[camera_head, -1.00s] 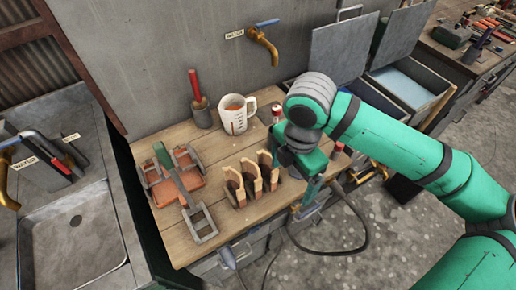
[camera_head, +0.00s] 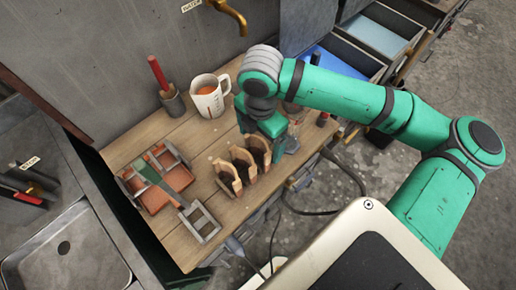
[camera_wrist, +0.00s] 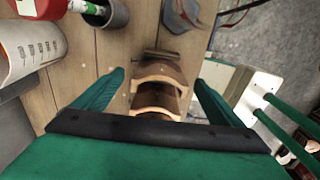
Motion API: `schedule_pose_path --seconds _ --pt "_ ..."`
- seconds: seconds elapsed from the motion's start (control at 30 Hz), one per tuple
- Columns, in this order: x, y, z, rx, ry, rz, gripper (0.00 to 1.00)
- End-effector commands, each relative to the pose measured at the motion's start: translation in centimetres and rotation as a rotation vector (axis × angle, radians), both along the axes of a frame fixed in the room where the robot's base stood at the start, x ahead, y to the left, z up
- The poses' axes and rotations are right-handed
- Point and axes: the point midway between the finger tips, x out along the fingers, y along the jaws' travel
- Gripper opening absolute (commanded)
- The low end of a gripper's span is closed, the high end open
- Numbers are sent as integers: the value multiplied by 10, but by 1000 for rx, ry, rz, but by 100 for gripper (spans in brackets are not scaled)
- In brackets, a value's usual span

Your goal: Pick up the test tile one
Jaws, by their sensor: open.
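Three upright test tiles (camera_head: 243,165), brown with pale edges, stand in a row on the wooden bench. Which of them is test tile one I cannot tell. My gripper (camera_head: 266,136) is over the bench at the far right end of the row, its tips partly hidden in the head view. In the wrist view my gripper (camera_wrist: 157,88) is open, with one green finger on each side of the tiles (camera_wrist: 158,95). The nearest tile is partly hidden by the gripper body. I see no finger closed on a tile.
A white measuring jug (camera_head: 208,97) and a grey pot with a red-handled tool (camera_head: 171,101) stand behind. A clay mould with a grey frame (camera_head: 160,180) lies left of the tiles. A sink (camera_head: 70,250) is at left, open drawers (camera_head: 375,38) at back right.

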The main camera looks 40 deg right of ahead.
Motion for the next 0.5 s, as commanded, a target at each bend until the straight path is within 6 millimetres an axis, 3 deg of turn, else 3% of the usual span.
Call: schedule_pose_path --seconds 0.3,0.5 --pt "6 5 -40 1 3 10 91" --pt "6 5 -51 1 1 8 91"
